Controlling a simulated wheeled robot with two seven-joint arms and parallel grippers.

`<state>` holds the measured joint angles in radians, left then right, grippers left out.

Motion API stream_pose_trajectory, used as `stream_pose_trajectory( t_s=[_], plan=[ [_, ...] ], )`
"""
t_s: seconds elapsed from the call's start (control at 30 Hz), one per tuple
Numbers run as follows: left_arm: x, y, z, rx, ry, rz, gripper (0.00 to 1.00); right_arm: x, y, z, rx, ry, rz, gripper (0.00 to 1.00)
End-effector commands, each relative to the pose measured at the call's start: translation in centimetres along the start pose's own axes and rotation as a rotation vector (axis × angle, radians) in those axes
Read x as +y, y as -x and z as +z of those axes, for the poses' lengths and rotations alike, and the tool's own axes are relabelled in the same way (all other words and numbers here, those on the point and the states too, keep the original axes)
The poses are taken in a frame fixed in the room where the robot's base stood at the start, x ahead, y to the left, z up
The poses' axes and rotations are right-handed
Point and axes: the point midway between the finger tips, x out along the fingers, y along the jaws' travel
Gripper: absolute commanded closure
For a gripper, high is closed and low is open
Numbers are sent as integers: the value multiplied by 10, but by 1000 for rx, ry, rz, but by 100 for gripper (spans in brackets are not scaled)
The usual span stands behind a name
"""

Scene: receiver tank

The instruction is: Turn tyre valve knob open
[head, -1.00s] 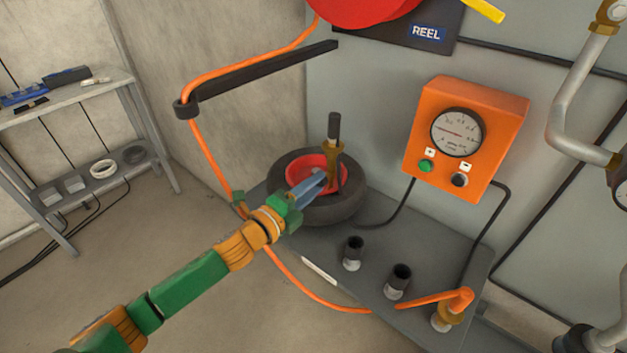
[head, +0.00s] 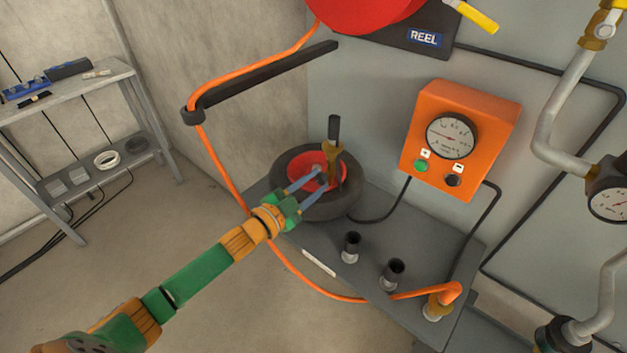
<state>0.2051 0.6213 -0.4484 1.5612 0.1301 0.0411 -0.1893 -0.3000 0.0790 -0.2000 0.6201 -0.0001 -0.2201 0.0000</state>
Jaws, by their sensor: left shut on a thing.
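A black tyre (head: 285,170) with a red hub (head: 298,172) lies flat on the grey bench. A brass valve (head: 331,152) with a black upright top (head: 334,128) stands at the hub's right side. My left gripper (head: 324,179) reaches in from the lower left, over the tyre's near rim. Its two blue-grey fingers lie one above the other, with their tips at the lower part of the valve. It is shut on the tyre valve knob, which is mostly hidden between the tips. My right gripper is not in view.
An orange gauge box (head: 462,140) with a green and a black button hangs on the wall. Two black-topped fittings (head: 351,247) stand on the bench (head: 420,240). An orange hose (head: 216,165) runs down past my left wrist. Pipes line the right; a shelf stands left.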

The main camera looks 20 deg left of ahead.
Motion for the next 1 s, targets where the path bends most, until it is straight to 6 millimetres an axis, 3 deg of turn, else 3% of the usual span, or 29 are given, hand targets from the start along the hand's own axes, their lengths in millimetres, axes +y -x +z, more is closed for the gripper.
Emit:
stream_pose_trajectory(
  t_s=[0.6,1.0],
  plan=[
    [-1,0,0,27,571,4,100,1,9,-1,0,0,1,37],
    [0,0,0,39,828,7,100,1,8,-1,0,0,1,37]
  ],
)
